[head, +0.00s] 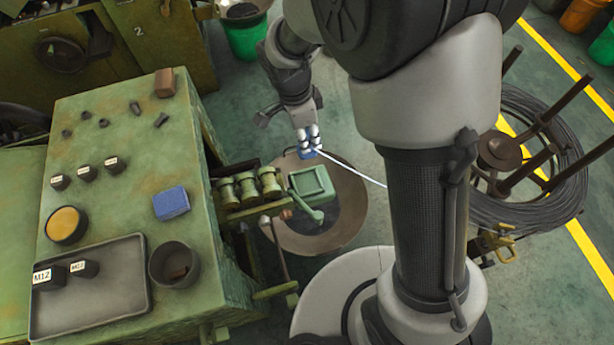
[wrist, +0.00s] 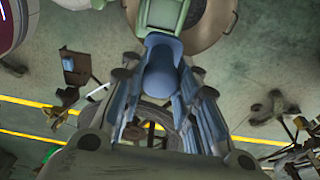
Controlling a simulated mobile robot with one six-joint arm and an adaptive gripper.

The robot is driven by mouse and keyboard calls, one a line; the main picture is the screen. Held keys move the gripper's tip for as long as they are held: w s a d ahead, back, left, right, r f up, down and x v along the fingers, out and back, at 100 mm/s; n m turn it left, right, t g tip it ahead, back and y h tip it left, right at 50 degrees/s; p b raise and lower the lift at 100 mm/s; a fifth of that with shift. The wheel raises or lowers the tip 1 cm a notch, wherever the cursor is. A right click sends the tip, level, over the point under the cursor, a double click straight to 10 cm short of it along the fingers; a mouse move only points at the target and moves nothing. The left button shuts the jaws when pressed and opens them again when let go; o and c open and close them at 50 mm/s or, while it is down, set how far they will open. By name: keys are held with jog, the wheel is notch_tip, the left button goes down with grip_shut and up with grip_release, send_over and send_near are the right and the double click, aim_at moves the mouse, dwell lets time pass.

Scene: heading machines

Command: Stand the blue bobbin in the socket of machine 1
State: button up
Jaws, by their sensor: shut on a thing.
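My gripper (head: 306,141) is shut on the blue bobbin (head: 308,154), above the round pan and just beyond the green square box at the machine's side. In the wrist view the bobbin (wrist: 161,72) sits between the two fingers of my gripper (wrist: 160,84), its far end pointing toward a green part at the top. The near green machine (head: 120,215) carries the green square box (head: 312,184) on its right side. No number shows on this machine, and I cannot make out a socket. The bobbin's lower end is hard to see in the head view.
A blue block (head: 171,202), a dark tray (head: 90,308) and several small cups and bolts lie on the machine top. The brown pan (head: 345,220) is on the floor. A wire coil (head: 530,205) stands at right. The machine marked 2 (head: 150,45) is behind.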

aim_at(300, 150)
notch_tip(300, 150, down, 19)
jog(key=b, duration=0.4)
jog(key=shift+r, duration=0.15)
jog(key=shift+b, duration=0.3)
jog(key=o, duration=1.1)
jog(key=r+p, duration=0.1)
jog(key=r, duration=0.3)
jog(key=a+r+p, duration=0.1)
jog(key=r, duration=0.3)
jog(key=r+p, duration=0.1)
jog(key=r, duration=0.3)
jog(key=shift+s+a, duration=0.2)
jog(key=shift+a, duration=0.15)
